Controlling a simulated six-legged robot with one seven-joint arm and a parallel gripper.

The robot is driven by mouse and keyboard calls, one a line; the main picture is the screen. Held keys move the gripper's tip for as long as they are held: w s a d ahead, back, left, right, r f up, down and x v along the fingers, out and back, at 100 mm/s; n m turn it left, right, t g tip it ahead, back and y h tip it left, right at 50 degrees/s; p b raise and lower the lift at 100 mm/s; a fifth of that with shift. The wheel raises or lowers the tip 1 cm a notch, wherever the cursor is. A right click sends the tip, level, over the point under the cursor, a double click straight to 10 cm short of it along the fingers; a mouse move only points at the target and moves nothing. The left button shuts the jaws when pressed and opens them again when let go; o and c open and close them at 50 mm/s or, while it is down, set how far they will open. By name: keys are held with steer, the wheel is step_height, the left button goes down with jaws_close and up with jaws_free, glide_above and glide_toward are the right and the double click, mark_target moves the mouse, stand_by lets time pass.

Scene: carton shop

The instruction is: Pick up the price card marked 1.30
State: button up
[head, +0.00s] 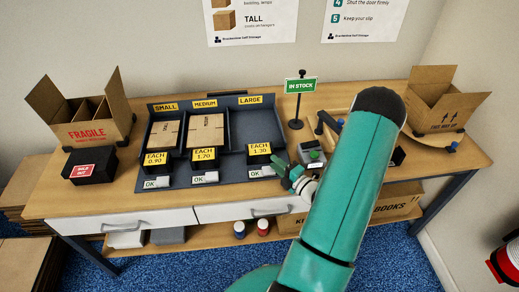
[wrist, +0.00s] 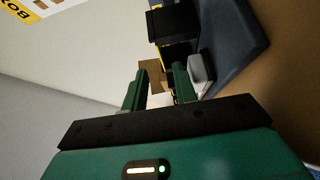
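The yellow price card marked 1.30 (head: 260,149) stands on a black block at the front of the right-hand bay, labelled LARGE, of the dark tray (head: 240,172). My gripper (head: 279,166) is just right of this card, its teal fingers pointing left toward the block. In the wrist view my gripper (wrist: 159,88) is open, with a gap between the fingers and nothing clearly held. Dark blocks with thin yellow edges lie beyond the fingertips there; the card faces cannot be read. Similar cards read 1.20 (head: 204,154) and 0.90 (head: 156,158).
Flat cartons (head: 206,134) fill the left and middle bays; the LARGE bay looks empty. White OK pieces (head: 262,172) lie along the tray front. A green IN STOCK sign (head: 299,86) and a grey device (head: 312,154) stand right of the tray. Open cartons (head: 85,115) stand at both table ends.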

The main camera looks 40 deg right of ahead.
mark_target(259, 149)
steer(key=w, duration=0.4)
steer(key=shift+w+d, duration=0.1)
steer(key=shift+w, duration=0.25)
jaws_close()
steer(key=shift+r, duration=0.25)
